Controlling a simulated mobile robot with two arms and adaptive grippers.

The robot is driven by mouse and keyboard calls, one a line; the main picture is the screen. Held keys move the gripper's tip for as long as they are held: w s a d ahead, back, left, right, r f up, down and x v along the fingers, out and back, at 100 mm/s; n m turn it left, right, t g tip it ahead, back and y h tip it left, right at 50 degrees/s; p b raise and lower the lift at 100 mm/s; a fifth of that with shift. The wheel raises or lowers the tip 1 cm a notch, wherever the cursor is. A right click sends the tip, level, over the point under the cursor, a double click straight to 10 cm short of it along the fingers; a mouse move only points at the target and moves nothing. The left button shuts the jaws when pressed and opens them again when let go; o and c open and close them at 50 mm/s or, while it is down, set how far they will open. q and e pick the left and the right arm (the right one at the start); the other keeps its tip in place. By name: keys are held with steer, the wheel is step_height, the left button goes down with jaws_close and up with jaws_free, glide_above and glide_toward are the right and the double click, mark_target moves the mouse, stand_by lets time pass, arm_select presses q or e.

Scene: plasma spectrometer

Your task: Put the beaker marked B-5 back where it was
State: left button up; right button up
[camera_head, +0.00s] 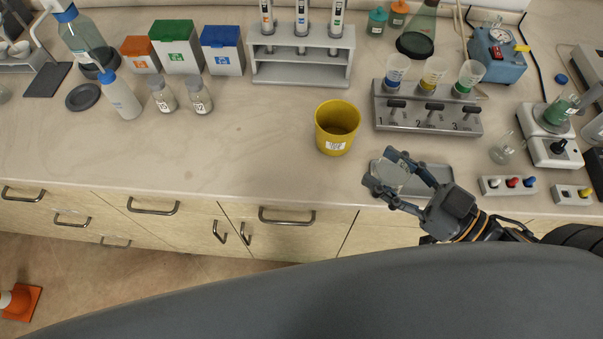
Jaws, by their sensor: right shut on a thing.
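My right gripper (381,170) is over the left part of a shallow grey tray (440,167) at the front edge of the bench. Its fingers are shut on a clear glass beaker (396,175). The fingers hide part of it, and no marking can be read, so I cannot tell if it is B-5. I also cannot tell whether the beaker touches the tray. Another clear glass vessel (505,150) stands on the bench to the right of the tray. My left gripper is not in view.
A yellow bin (337,127) stands left of the tray. Behind the tray is a grey stand (428,118) with three black knobs and three cups. Button boxes (508,186) lie to the right. The bench's left front (190,150) is clear.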

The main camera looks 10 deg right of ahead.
steer(key=w+a+f, duration=0.2)
steer(key=w+f, duration=0.1)
steer(key=w+a+f+p, duration=0.1)
steer(key=w+a+f, duration=0.5)
steer(key=w, duration=0.1)
steer(key=shift+a+f, duration=0.1)
steer(key=shift+f, duration=0.1)
step_height(320, 180, down, 3)
steer(key=shift+a+f, duration=0.1)
steer(key=shift+f, duration=0.05)
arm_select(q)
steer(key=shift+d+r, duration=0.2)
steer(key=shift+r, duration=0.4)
arm_select(e)
steer(key=shift+f, duration=0.1)
steer(key=o, duration=1.2)
